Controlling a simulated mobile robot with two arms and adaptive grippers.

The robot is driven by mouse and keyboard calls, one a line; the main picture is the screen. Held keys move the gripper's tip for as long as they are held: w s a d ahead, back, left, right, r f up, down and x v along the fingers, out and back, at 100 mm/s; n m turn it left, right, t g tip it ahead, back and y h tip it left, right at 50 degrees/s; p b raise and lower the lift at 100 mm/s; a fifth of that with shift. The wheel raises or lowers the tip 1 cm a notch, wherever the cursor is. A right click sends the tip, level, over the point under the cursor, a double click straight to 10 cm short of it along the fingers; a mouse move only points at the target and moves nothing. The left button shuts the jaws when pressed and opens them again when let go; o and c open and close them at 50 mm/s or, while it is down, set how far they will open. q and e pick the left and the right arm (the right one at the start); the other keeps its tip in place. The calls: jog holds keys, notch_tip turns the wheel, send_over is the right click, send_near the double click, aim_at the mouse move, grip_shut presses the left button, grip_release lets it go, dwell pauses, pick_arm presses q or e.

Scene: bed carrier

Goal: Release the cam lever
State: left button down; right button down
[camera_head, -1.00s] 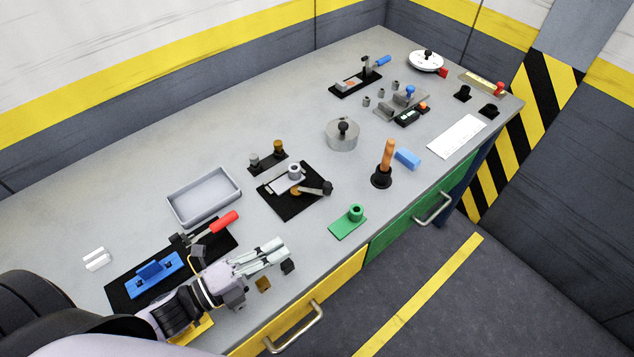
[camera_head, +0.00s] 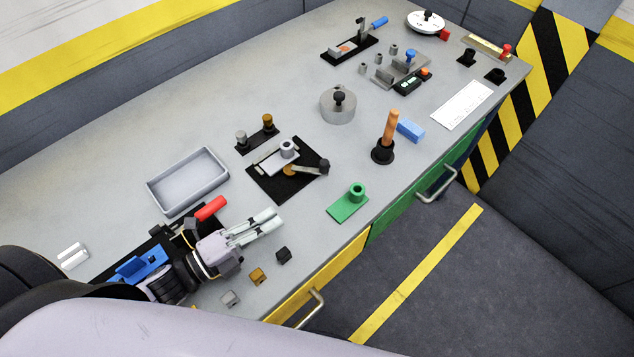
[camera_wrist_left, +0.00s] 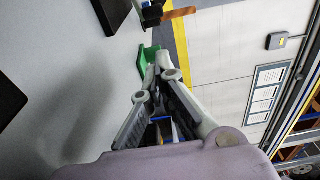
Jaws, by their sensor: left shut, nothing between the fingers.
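The lever fixture is a black square plate (camera_head: 262,187) with a silver bar and round post, a brass-coloured cam, and a lever ending in a black knob (camera_head: 323,166). The lever points to the right, and the knob is near the plate's right corner. My left gripper (camera_head: 279,216) is shut and empty, in front of this plate and apart from it. My right gripper is not in view.
A green block with a ring (camera_head: 348,203) stands right of my gripper. Small cubes (camera_head: 283,255) lie in front of it. A grey tray (camera_head: 188,181) and a red-handled fixture (camera_head: 210,208) are behind my left arm. A plunger-like orange handle (camera_head: 390,128) stands upright farther right.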

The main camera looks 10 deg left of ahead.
aim_at(306, 167)
pick_arm(q)
jog(key=shift+d+r, duration=0.1)
jog(key=shift+w+d, duration=0.3)
jog(key=shift+w, duration=0.15)
jog(key=p+x, duration=0.1)
jog(key=x, duration=0.3)
jog(key=p+x, duration=0.1)
jog(key=x, duration=0.2)
jog(key=p+x, duration=0.2)
jog(key=x, duration=0.2)
jog(key=shift+w+a, duration=0.1)
jog(key=shift+w, duration=0.8)
